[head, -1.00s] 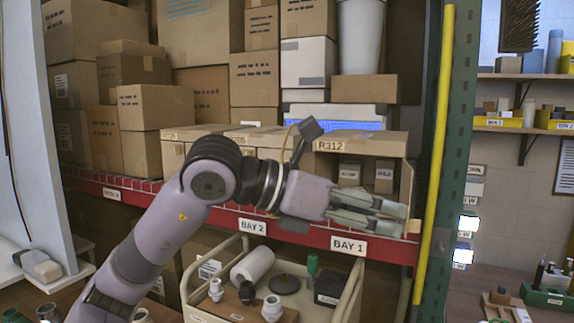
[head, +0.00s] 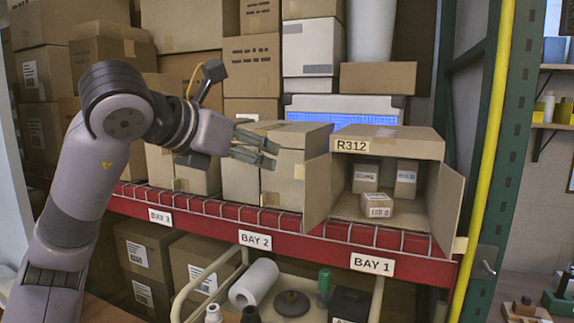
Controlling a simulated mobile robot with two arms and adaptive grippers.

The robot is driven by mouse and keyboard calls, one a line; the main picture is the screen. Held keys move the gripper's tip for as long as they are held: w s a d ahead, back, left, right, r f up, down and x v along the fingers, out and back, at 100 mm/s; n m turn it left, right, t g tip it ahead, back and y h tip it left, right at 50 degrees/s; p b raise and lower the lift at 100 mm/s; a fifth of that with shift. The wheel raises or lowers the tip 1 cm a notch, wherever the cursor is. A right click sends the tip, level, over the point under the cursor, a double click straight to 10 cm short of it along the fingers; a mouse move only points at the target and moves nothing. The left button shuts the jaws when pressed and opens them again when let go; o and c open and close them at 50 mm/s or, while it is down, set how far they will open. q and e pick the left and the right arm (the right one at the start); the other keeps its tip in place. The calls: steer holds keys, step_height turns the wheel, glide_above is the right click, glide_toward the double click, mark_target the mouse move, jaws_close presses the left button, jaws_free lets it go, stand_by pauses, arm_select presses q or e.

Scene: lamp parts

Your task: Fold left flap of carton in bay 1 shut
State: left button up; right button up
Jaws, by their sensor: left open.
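The carton (head: 388,142) labelled R312 stands on the red shelf above the BAY 1 sign, its front open. Its left flap (head: 317,190) stands swung outward at the left side of the opening. Its right flap (head: 447,205) is also swung outward. Several small labelled boxes (head: 378,205) sit inside. My left gripper (head: 276,150) is open and empty, in front of the carton in bay 2, to the left of and above the left flap, apart from it. My right gripper is not in view.
The closed bay 2 carton (head: 270,185) stands just left of the left flap. A green rack post (head: 500,150) with a yellow strip stands at the right. A cart with a paper roll (head: 254,283) is below the shelf. Room in front of bay 1 is clear.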

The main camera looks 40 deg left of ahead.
arm_select(q)
steer(key=p, duration=0.4)
glide_toward(300, 168)
steer(key=x, duration=0.9)
steer(key=shift+d+r, duration=0.1)
steer(key=shift+p+x, duration=0.3)
steer(key=shift+x, duration=0.45)
steer(key=shift+s, duration=0.15)
steer(key=shift+c, duration=0.3)
jaws_close()
